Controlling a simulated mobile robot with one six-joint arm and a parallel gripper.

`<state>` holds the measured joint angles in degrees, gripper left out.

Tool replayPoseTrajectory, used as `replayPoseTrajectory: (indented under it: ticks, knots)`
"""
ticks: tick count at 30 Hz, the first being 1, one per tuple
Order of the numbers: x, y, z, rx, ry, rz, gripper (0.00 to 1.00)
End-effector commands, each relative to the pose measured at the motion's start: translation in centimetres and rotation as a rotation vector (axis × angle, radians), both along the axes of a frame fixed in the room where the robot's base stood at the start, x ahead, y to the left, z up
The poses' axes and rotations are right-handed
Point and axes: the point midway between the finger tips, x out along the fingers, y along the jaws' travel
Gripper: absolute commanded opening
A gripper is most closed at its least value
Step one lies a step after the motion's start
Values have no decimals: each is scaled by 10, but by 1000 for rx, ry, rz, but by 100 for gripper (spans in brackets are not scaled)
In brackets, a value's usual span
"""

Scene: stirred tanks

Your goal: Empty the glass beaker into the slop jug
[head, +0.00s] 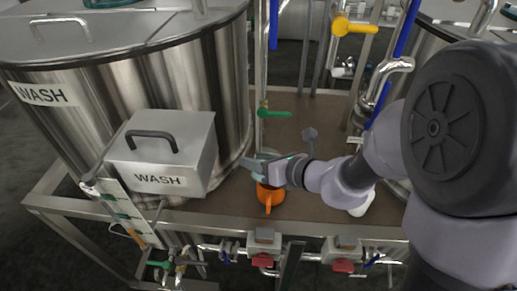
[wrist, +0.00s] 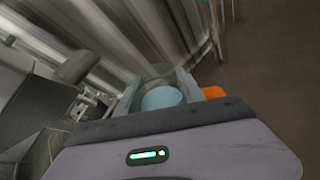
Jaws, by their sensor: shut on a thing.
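My gripper (head: 264,168) is shut on the glass beaker (wrist: 160,97), which shows between the two fingers in the wrist view. Light blue liquid is in the beaker. In the head view the beaker is mostly hidden by the gripper, and I cannot tell its exact tilt. The orange slop jug (head: 269,196) stands on the brown deck, just below the gripper in the head view. Its orange side also shows right of the beaker in the wrist view (wrist: 213,92). The jug's opening is hidden by my gripper.
A large steel tank marked WASH (head: 195,90) stands close on the left, with a WASH box (head: 170,150) in front. Pipes with a green valve handle (head: 274,113) rise behind the gripper. Red-handled valves line the deck's front edge.

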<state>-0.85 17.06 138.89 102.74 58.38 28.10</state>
Motion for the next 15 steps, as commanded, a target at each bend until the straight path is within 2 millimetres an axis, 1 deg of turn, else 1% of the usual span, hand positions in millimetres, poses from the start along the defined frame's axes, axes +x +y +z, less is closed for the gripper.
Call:
replayPoseTrajectory:
  ticks: [1, 15]
  knots:
    - [0, 0, 2, 9, 16, -1, 1]
    - [-5, 3, -2, 122, 183, -1, 1]
